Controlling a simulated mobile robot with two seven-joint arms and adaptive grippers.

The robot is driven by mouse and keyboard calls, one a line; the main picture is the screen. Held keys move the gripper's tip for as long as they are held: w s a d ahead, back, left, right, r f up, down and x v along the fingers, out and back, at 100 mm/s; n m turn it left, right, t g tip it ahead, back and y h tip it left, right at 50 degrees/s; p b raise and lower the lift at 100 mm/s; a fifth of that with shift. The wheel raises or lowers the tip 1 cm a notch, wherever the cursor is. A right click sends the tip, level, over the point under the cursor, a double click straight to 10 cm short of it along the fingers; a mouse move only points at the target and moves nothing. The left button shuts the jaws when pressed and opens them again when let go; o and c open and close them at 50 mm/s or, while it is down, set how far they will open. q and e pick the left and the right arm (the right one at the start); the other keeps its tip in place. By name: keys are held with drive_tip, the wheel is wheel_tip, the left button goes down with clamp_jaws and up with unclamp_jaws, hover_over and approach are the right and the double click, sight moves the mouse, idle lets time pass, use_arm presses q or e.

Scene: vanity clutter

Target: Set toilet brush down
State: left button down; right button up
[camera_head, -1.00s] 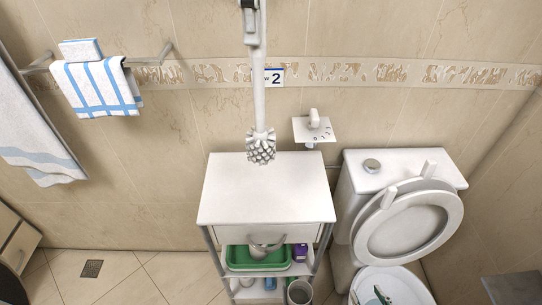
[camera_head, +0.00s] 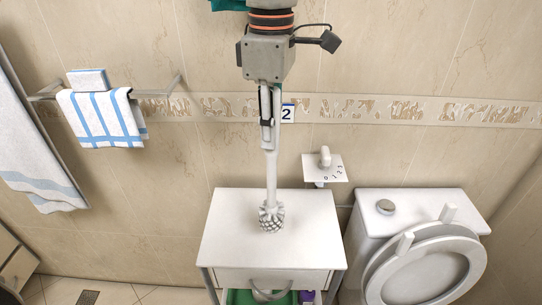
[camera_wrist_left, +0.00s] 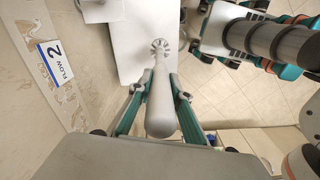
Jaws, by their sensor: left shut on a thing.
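The toilet brush (camera_head: 271,180) is white with a long handle and a bristled head. It hangs upright, head down, over the white cabinet's top (camera_head: 232,235). My left gripper (camera_head: 267,135) is shut on the upper handle. The bristled head appears at or just above the middle of the cabinet top; I cannot tell whether it touches. The left wrist view looks down the handle (camera_wrist_left: 162,108) between the two green-sided fingers, with the head at the far end. My right gripper is not in view.
The cabinet top is otherwise bare. A toilet (camera_head: 425,265) with its lid up stands to the right. A small wall shelf (camera_head: 325,172) with a white item is behind the cabinet's right side. Striped towels (camera_head: 104,118) hang on a rail at left. The tiled wall is close behind.

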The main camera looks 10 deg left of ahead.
sight(271, 155)
use_arm(q)
drive_tip(key=shift+f, duration=2.85)
drive_tip(key=shift+f, duration=0.15)
drive_tip(key=c, duration=1.9)
unclamp_jaws()
wheel_tip(271, 155, up, 12)
drive_tip(key=shift+r, duration=0.15)
